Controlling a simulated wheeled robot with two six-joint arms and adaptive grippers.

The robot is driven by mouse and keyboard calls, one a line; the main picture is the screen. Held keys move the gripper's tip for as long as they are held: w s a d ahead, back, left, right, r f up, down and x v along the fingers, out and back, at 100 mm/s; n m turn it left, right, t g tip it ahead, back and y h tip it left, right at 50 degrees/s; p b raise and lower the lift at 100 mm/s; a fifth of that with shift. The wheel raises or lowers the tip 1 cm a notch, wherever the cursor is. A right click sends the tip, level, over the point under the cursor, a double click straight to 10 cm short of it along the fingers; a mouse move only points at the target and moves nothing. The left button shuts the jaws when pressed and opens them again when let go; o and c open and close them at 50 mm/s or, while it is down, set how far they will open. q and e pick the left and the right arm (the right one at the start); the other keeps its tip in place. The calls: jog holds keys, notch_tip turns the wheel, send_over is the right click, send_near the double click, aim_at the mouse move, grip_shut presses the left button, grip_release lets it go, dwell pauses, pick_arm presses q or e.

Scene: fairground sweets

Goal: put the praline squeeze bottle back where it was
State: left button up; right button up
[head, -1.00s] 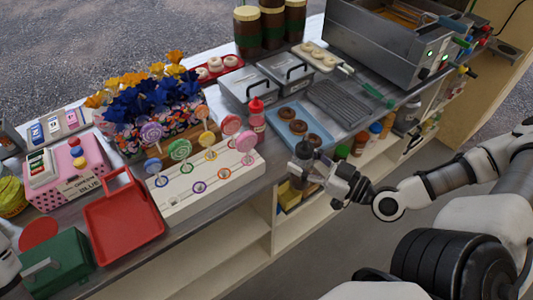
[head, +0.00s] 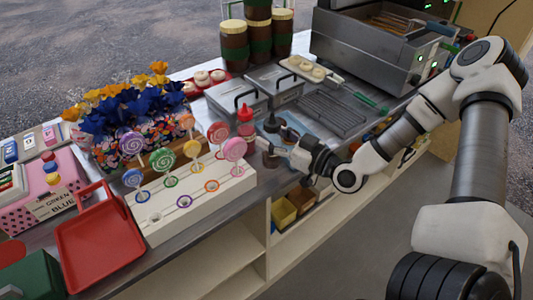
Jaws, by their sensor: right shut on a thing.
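The praline squeeze bottle (head: 271,125), brown with a dark nozzle cap, is upright at the counter's front part. My right gripper (head: 273,143) is shut around its middle, coming from the right. I cannot tell whether its base touches the counter. A red squeeze bottle (head: 246,120) stands just left of it and a little behind. My left gripper is out of view.
A white lollipop stand (head: 215,190) lies left of the bottles. A blue doughnut tray (head: 300,122) is partly hidden behind my right gripper. Metal lidded tubs (head: 237,98), a wire rack (head: 333,110) and a fryer (head: 365,55) stand behind. A red tray (head: 100,240) is at left.

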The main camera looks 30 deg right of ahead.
jog(key=shift+w, duration=1.15)
jog(key=f, duration=0.3)
jog(key=shift+w+f+b, duration=0.3)
jog(key=shift+f, duration=0.05)
jog(key=shift+s, duration=0.1)
jog(key=shift+f, duration=0.1)
jog(key=o, duration=0.8)
